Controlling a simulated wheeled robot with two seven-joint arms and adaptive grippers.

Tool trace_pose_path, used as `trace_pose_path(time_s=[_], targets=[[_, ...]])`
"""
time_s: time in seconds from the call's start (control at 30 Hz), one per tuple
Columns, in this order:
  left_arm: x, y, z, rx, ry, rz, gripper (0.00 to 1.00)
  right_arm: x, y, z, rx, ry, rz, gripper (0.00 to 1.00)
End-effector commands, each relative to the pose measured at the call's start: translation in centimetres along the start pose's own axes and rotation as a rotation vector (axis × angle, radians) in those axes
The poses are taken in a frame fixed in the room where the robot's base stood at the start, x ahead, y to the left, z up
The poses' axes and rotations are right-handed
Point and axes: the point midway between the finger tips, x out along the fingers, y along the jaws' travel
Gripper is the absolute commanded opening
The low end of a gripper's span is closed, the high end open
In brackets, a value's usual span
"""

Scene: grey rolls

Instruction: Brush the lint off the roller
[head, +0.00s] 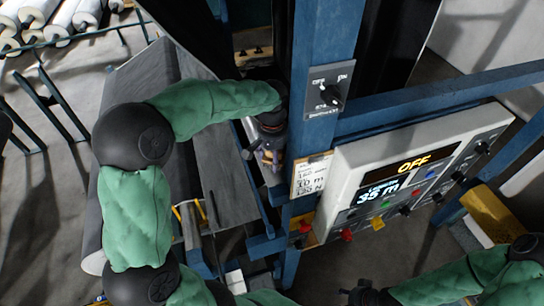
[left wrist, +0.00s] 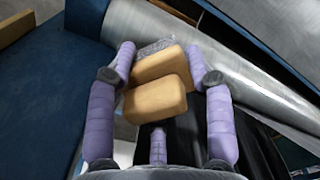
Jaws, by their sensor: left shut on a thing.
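My left gripper (head: 270,155) is behind the control post's left side in the head view. In the left wrist view its purple fingers (left wrist: 160,78) are shut on a brush (left wrist: 158,98) with a tan wooden body. A speckled grey patch (left wrist: 153,47), bristles or lint, shows at the brush's far end. The shiny metal roller (left wrist: 235,55) runs diagonally just beyond the brush. I cannot tell whether the brush touches it. My right gripper (head: 366,293) is a small dark shape at the bottom of the head view, its fingers unclear.
A blue post (head: 322,45) carries a switch box (head: 332,92). Beside it, a control panel (head: 405,170) reads OFF and 35 m. A large grey roll (head: 145,85) lies left, with white rolls (head: 75,18) behind. Blue beams crowd the left arm.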

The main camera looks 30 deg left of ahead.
Motion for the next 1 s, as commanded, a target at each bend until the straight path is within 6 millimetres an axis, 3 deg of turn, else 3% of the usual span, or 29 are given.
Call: trace_pose_path(time_s=[1.0], targets=[[1.8,0.0,0.0,0.0,0.0,0.0,0.16,1.3,0.5,-0.1,0.0,0.0,0.0,0.53]])
